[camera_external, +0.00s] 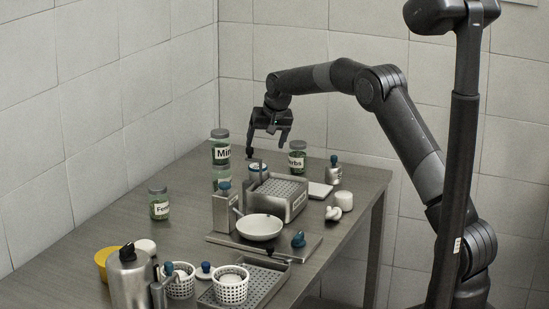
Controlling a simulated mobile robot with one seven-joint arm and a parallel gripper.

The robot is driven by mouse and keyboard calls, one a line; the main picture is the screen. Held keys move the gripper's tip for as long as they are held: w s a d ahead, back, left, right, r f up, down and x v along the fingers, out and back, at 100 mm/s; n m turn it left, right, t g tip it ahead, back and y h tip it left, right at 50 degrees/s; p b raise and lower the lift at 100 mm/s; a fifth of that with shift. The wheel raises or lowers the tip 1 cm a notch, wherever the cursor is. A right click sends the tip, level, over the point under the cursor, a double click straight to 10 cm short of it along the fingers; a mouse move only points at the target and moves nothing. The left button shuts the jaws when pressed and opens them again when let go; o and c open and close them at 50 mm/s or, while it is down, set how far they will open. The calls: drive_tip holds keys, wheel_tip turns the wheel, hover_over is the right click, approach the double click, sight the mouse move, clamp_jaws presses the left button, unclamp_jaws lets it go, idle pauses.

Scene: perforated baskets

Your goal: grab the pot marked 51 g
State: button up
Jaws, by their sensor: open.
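No mark reading 51 g is legible in the external view, so I cannot tell which vessel is that pot. My gripper (267,149) is open, pointing down above the far part of the table, with nothing visible between its fingers. Below it is a small round container (257,170) with a pale rim, partly hidden behind a metal box. A green jar labelled "Herbs" (297,159) stands just right of the gripper. Two stacked green jars, the upper one starting "Min" (220,152), stand to the left. A jar starting "Fen" (159,208) stands at the left.
A perforated metal box (284,200) and a scale with a white bowl (259,228) occupy the middle. White perforated baskets (231,289), a metal canister (130,280) and a yellow tub (104,262) stand in front. A white cup (344,201) is at right. The left back tabletop is clear.

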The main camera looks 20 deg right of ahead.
sight(257, 166)
drive_tip(key=x, duration=0.6)
drive_tip(key=shift+w+a+f, duration=0.15)
drive_tip(key=shift+w+a, duration=0.05)
drive_tip(key=shift+d+x, duration=0.1)
drive_tip(key=shift+x, duration=1.3)
drive_tip(key=shift+d+x, duration=0.15)
drive_tip(key=shift+x, duration=1.2)
drive_tip(key=shift+s, duration=0.1)
drive_tip(key=shift+c, duration=0.6)
drive_tip(key=c, duration=1)
